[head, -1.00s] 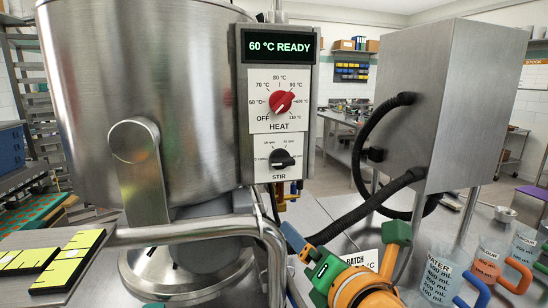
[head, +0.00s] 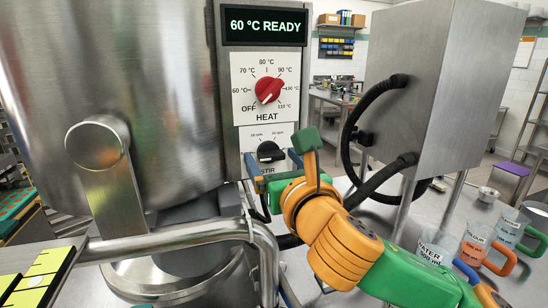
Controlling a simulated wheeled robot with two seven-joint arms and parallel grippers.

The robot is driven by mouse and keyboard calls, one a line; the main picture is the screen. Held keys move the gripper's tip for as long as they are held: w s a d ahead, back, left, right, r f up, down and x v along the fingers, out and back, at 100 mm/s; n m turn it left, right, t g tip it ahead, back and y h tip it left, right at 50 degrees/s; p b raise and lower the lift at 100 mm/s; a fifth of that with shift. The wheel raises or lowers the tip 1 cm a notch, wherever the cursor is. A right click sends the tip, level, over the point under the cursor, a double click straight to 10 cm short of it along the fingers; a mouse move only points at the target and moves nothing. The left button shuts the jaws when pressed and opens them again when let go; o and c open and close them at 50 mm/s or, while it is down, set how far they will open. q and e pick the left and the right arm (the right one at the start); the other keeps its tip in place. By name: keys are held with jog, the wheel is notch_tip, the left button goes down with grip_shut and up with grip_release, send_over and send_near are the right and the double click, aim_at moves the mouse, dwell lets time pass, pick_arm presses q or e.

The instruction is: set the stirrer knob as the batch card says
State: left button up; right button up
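The black stirrer knob (head: 270,151) sits on the white STIR dial below the HEAT dial on the kettle's control box. Its lower scale is partly covered by my gripper, and I cannot clearly read its setting. My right gripper (head: 272,163) is open at the STIR dial, with one blue finger left of the knob and the other right of it. I cannot tell whether either finger touches the knob. The batch card is not readable now; my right arm covers the area where it stood. My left gripper is not in view.
The display (head: 263,24) reads 60 °C READY. The red heat knob (head: 268,90) is just above my gripper. A bent steel pipe (head: 180,233) runs below the box. Labelled jugs (head: 477,244) stand at right, and a steel cabinet (head: 418,85) with black hoses stands behind.

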jog(key=shift+s, duration=0.1)
jog(key=c, duration=1.2)
jog(key=m, duration=0.5)
jog(key=shift+m+p, duration=0.35)
jog(key=shift+m, duration=0.05)
jog(key=m, duration=0.6)
jog(key=shift+m, duration=0.3)
jog(key=m+p, duration=0.1)
jog(key=m, duration=1)
jog(key=shift+p, duration=0.35)
jog(key=shift+m, duration=0.3)
